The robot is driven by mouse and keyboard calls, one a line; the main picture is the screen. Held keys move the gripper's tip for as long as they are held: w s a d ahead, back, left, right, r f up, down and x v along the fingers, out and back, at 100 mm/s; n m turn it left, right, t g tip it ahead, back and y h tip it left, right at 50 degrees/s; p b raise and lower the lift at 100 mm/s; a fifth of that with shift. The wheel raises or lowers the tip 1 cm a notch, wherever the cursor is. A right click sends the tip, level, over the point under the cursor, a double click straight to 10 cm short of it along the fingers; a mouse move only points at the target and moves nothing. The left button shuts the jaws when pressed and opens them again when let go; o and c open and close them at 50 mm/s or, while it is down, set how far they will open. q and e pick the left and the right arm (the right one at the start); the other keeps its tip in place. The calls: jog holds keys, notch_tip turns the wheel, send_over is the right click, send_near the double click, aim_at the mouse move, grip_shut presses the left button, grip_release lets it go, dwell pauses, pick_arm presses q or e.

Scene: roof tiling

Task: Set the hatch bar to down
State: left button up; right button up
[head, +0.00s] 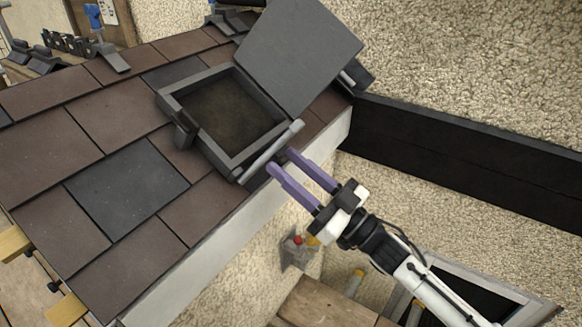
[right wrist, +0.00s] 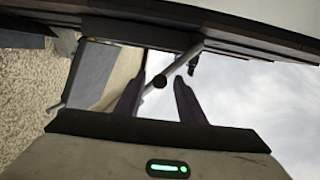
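The roof hatch has a square grey frame (head: 223,160) around a dark opening, and its lid (head: 300,52) stands raised at the back right. The hatch bar (head: 270,150) is a light grey rod slanting along the front right side of the frame. My right gripper (head: 281,161) has purple fingers spread apart, with its tips close to the bar. In the right wrist view the bar (right wrist: 182,64) runs diagonally just beyond and between the open fingertips (right wrist: 158,84), and I cannot tell whether they touch it. My left gripper is out of view.
Brown and dark tiles (head: 125,185) cover the roof around the hatch. A white fascia edge (head: 200,262) runs below it. A black beam (head: 460,150) lies against the rough wall at right. Loose tiles and a blue-handled tool (head: 94,17) are at upper left.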

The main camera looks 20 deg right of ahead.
grip_shut()
